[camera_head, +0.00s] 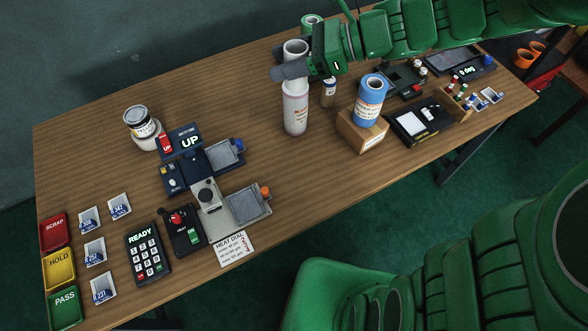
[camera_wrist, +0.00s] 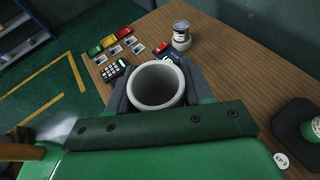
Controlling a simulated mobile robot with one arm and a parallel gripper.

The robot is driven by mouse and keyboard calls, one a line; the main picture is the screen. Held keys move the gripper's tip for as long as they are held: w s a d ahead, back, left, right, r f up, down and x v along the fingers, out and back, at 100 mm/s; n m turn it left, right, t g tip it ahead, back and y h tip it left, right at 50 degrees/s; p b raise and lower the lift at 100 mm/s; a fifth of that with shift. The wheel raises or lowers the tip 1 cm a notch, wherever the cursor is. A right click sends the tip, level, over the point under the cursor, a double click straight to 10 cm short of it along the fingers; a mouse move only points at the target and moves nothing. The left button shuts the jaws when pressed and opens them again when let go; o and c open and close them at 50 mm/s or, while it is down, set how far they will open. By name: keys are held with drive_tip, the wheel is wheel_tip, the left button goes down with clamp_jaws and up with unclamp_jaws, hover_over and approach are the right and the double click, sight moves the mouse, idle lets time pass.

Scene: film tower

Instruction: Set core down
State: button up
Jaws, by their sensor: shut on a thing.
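The core, a pale hollow tube (camera_head: 295,47), is upright between the jaws of my gripper (camera_head: 291,70). In the wrist view I look down into the open top of the core (camera_wrist: 157,104), with one grey jaw on each side. A white cylinder with red and dark print (camera_head: 295,110) shows directly below the jaws in the head view. I cannot tell whether it is the lower part of the core or a separate thing. The jaws hide the stretch between them, and the core's lower end is not clear.
A blue roll (camera_head: 370,92) stands on a wooden block (camera_head: 361,132) to the right. A small bottle (camera_head: 328,92) is close behind the gripper. A jar (camera_head: 141,124), devices and a keypad (camera_head: 147,252) are at left. Bare wooden table (camera_head: 235,110) lies left of the core.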

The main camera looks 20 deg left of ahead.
drive_tip(key=shift+s, duration=0.55)
drive_tip(key=f, duration=3.2)
drive_tip(key=shift+s+f, duration=0.2)
drive_tip(key=shift+f, duration=0.15)
drive_tip(key=shift+f+g, duration=0.15)
drive_tip(key=shift+g, duration=0.15)
drive_tip(key=o, duration=1)
drive_tip(key=shift+o, duration=0.2)
drive_tip(key=shift+r, duration=0.2)
drive_tip(key=v, duration=1.2)
drive_tip(key=shift+r, duration=0.1)
